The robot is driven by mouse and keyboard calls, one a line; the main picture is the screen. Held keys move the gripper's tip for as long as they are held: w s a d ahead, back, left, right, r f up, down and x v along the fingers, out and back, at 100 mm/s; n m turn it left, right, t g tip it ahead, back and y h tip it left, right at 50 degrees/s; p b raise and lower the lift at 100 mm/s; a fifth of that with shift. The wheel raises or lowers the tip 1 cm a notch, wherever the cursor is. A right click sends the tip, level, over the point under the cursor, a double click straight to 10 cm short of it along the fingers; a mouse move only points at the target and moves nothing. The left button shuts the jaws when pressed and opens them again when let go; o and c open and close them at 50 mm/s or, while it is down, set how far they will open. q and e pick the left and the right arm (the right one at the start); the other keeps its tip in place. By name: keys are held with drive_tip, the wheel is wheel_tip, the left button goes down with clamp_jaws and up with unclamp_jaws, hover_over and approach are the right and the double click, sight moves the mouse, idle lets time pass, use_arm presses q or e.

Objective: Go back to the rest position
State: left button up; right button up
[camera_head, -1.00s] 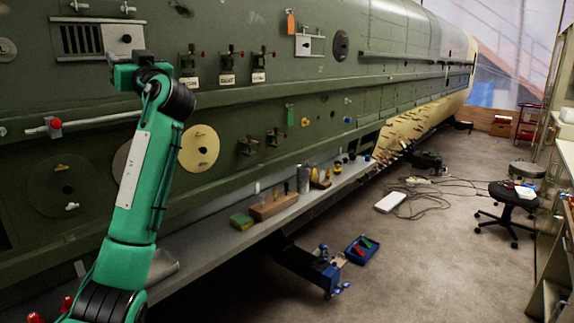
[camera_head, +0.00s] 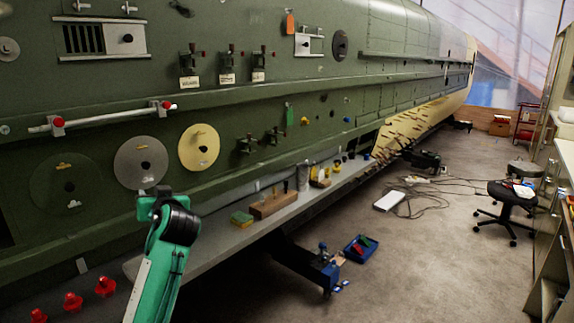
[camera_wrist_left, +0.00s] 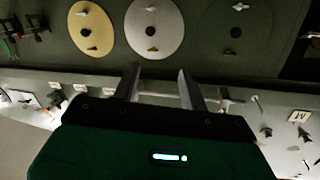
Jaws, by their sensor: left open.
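My left gripper (camera_head: 153,200) is at the lower left of the head view, in front of the green fuselage side and just below the grey disc (camera_head: 141,161). In the left wrist view its two fingers (camera_wrist_left: 160,85) stand apart with nothing between them, so it is open and empty. My green left arm comes up from the bottom edge. My right gripper is not in view.
The fuselage (camera_head: 250,90) carries a rail with red knobs (camera_head: 104,118), a yellow disc (camera_head: 199,147) and several clamps. A blue tray (camera_head: 361,248) and black stool (camera_head: 508,200) stand on the floor; open floor lies right.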

use_arm(q)
drive_tip(key=s+d+f+m+g+h, duration=0.25)
drive_tip(key=s+f, duration=0.65)
drive_tip(key=f, duration=0.5)
drive_tip(key=s+d+f+m+g+h, duration=0.1)
drive_tip(key=s+f+g+h, duration=0.15)
drive_tip(key=s+f, duration=0.9)
drive_tip(key=s+d+f+m+g+h, duration=0.15)
drive_tip(key=s+f, duration=0.25)
drive_tip(key=s, duration=0.5)
drive_tip(key=s+d+f+m+g+h, duration=0.1)
drive_tip(key=s+d+f+g+h, duration=0.15)
drive_tip(key=s+f, duration=0.45)
drive_tip(key=s+d+f+m+g+h, duration=0.1)
drive_tip(key=s+d+f, duration=0.1)
drive_tip(key=s, duration=0.9)
wheel_tip(320, 180, down, 31)
drive_tip(key=g, duration=0.2)
drive_tip(key=s+a+f, duration=0.3)
drive_tip(key=s+f, duration=1.6)
drive_tip(key=shift+s+a+f+g, duration=0.2)
drive_tip(key=shift+s+f+g, duration=0.2)
